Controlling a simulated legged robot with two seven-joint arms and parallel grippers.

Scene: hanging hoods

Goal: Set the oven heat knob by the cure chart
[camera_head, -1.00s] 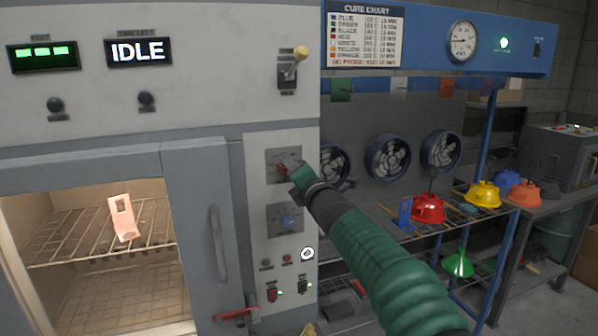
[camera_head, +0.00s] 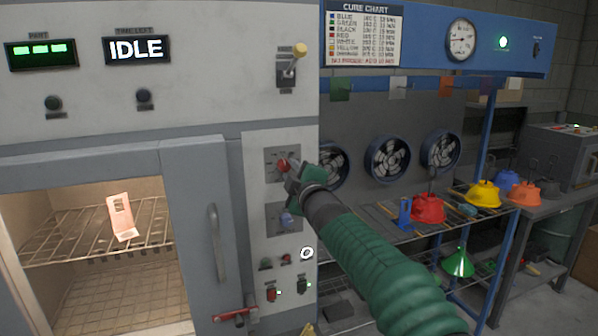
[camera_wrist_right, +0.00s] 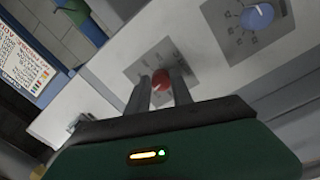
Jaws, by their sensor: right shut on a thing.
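The red heat knob (camera_head: 283,166) sits on the upper dial plate of the oven's control panel. It also shows in the right wrist view (camera_wrist_right: 160,80), between the two fingers of my right gripper (camera_wrist_right: 163,88). In the head view my right gripper (camera_head: 291,172) is at the knob, shut on it. A blue knob (camera_head: 287,219) sits on the plate below; it also shows in the right wrist view (camera_wrist_right: 257,17). The cure chart (camera_head: 363,33) hangs at the top, with several coloured rows too small to read surely. My left gripper is not in view.
The oven door (camera_head: 196,235) stands beside the lit chamber, where a pale pink part (camera_head: 122,217) rests on a wire rack. The display (camera_head: 138,48) reads IDLE. Several coloured hoods, including a red one (camera_head: 428,209), stand on the shelf and bench at right.

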